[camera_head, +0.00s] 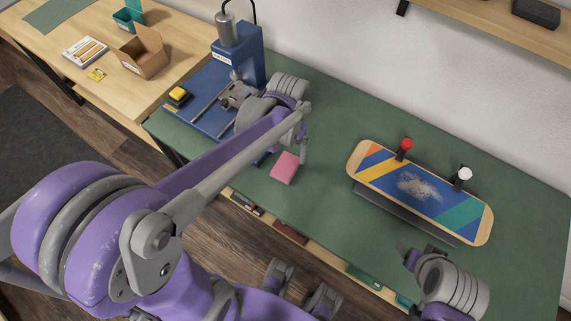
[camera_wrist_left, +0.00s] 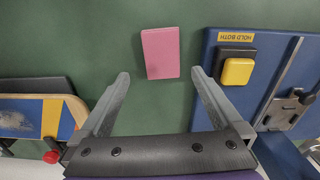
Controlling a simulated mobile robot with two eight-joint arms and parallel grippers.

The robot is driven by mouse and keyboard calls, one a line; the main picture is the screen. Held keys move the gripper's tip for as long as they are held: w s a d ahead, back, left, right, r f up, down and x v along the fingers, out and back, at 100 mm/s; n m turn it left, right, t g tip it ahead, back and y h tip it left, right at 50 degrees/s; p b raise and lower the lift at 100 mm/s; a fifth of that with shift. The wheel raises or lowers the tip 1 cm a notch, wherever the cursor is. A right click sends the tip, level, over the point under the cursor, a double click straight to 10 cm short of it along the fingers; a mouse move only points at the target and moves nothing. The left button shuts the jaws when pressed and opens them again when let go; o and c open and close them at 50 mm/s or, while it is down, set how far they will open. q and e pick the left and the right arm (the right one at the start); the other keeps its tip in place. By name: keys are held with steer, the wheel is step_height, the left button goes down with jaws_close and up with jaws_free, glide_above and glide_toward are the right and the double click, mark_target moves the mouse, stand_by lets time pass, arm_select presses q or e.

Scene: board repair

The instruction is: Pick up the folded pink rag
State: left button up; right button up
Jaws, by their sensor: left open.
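The folded pink rag (camera_head: 285,168) lies flat on the green bench top as a small rectangle. In the left wrist view the rag (camera_wrist_left: 160,53) lies just beyond the fingertips, roughly centred between them and not touched. My left gripper (camera_head: 303,152) hangs above the bench beside the rag in the head view; its open, empty fingers show clearly in the left wrist view (camera_wrist_left: 160,75). My right gripper (camera_head: 412,254) is over the front right of the bench, away from the rag; its jaw opening is unclear.
A blue press (camera_head: 238,55) with a yellow button (camera_head: 179,95) stands left of the rag. A striped skateboard deck (camera_head: 380,168) with red and white knobs sits on a stand at the right. The green bench top (camera_head: 325,120) around the rag is clear. A wall borders the back.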

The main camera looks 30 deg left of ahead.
mark_target(286, 165)
arm_select(q)
steer(key=shift+f, duration=0.8)
steer(key=f, duration=0.6)
steer(key=shift+a+f+b, duration=0.2)
steer(key=shift+b, duration=0.2)
steer(key=c, duration=1.2)
steer(key=shift+o, duration=0.2)
steer(key=shift+r, duration=0.15)
